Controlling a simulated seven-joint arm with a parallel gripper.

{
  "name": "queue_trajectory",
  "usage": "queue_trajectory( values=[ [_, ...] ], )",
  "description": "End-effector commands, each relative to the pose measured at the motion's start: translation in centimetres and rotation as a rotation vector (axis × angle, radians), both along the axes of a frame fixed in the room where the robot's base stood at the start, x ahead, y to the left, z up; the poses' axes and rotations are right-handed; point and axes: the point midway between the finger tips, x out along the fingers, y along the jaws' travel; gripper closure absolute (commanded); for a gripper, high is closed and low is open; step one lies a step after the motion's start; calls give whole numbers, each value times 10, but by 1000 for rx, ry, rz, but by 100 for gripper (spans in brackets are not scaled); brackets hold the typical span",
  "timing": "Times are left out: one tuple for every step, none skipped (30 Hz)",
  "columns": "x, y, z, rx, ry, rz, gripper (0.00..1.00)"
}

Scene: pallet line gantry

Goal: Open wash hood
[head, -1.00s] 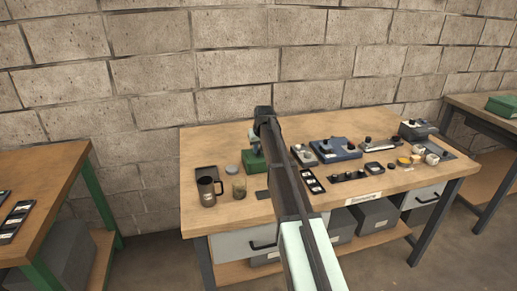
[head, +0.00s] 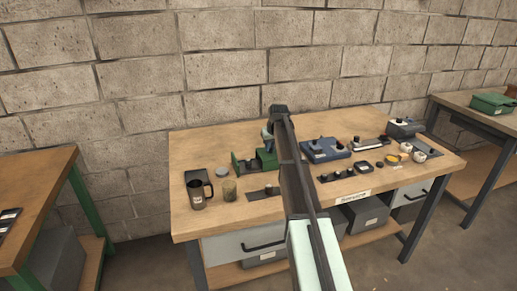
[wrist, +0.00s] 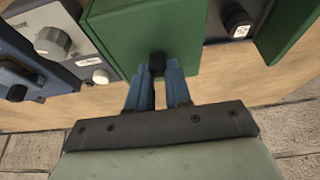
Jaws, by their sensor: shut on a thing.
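The wash hood is a green cover (head: 267,157) on the station at the back left of the middle table. A separate upright green end piece (head: 236,164) stands to its left, with a dark bed and small knobs showing in the gap between. In the wrist view the green cover (wrist: 150,30) carries a black knob (wrist: 157,62). My gripper (wrist: 157,76) has its blue fingers closed on this knob. The dark bed with a labelled black knob (wrist: 237,20) lies open beside the cover. In the head view my arm hides the fingers.
A blue device (head: 325,149) stands right of my arm. A dark mug (head: 197,193) and an olive jar (head: 229,190) stand at the front left. A grey device (wrist: 62,38) is close beside the cover in the wrist view. Several small parts lie on the right of the table.

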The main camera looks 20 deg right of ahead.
Motion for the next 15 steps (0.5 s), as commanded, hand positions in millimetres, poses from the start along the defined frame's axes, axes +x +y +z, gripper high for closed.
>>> queue_trajectory(
  values=[
    [1,-6,0,-1,0,-1,100],
    [0,-7,0,0,0,-1,100],
    [0,-9,0,0,0,0,100],
    [0,-10,0,0,0,0,100],
    [0,-10,0,0,0,0,100],
    [0,-10,0,0,0,1,100],
    [0,-10,0,0,0,1,100],
    [0,-10,0,0,0,1,100],
    [0,-10,0,0,0,1,100],
    [0,-10,0,0,0,1,100],
    [0,-10,0,0,0,1,100],
    [0,-10,0,0,0,1,100],
    [0,-10,0,0,0,1,79],
    [0,-10,0,0,0,1,76],
    [0,-9,0,0,0,1,72]
  ],
)
